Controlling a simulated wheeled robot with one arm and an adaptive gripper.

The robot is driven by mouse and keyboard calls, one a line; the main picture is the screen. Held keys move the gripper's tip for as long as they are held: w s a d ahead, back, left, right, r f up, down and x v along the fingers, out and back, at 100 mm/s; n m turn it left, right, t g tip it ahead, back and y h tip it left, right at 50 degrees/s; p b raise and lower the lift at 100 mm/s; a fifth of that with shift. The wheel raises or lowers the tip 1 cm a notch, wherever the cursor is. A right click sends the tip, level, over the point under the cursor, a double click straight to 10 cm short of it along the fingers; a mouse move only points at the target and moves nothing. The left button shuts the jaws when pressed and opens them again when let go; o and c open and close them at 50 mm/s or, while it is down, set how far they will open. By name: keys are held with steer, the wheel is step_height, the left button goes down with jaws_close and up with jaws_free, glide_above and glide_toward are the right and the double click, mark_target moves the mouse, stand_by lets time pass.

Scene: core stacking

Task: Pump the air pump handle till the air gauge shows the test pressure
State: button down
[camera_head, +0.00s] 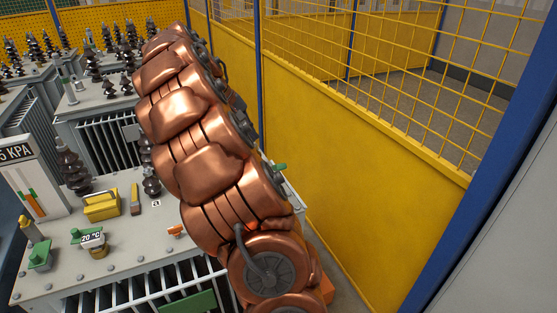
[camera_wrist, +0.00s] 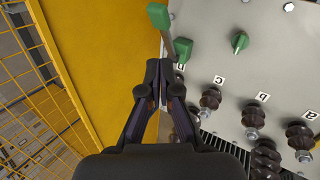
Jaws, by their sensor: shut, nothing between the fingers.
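A gauge panel (camera_head: 35,190) marked "5 KPA", partly cut off, stands at the left in the head view; it has an orange bar and green marks, with the reading too small to tell. In the wrist view a green handle (camera_wrist: 158,17) on a grey rod is at the top, and a second green grip (camera_wrist: 182,48) is just right of my fingertips. I cannot tell which is the pump handle. My gripper (camera_wrist: 160,65) is shut and empty, close below the rod; contact cannot be told. In the head view my arm hides my gripper, and a green piece (camera_head: 280,166) shows beside the arm.
A green knob (camera_wrist: 239,41) and several dark bushings (camera_wrist: 210,98) with letter labels stand on the grey transformer top (camera_head: 115,268). A yellow box (camera_head: 101,206) and a 20 °C gauge (camera_head: 93,240) are on it too. A yellow wall (camera_head: 345,170) with mesh stands close at its side.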

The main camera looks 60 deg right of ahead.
steer(key=d+f+p, duration=0.1)
steer(key=d, duration=0.8)
steer(key=shift+w+d+f+g, duration=0.2)
steer(key=shift+w+f+g, duration=0.1)
steer(key=shift+w+f, duration=0.1)
steer(key=b, duration=0.6)
glide_above(273, 168)
steer(key=w+d, duration=0.1)
steer(key=d, duration=0.1)
steer(key=f, duration=0.6)
steer(key=shift+w+d+f, duration=0.15)
steer(key=shift+w, duration=0.05)
steer(key=shift+s+a+f, duration=0.25)
steer(key=shift+s+f, duration=0.1)
steer(key=shift+f, duration=0.15)
steer(key=shift+s+a+f, duration=0.1)
steer(key=shift+s+f, duration=0.1)
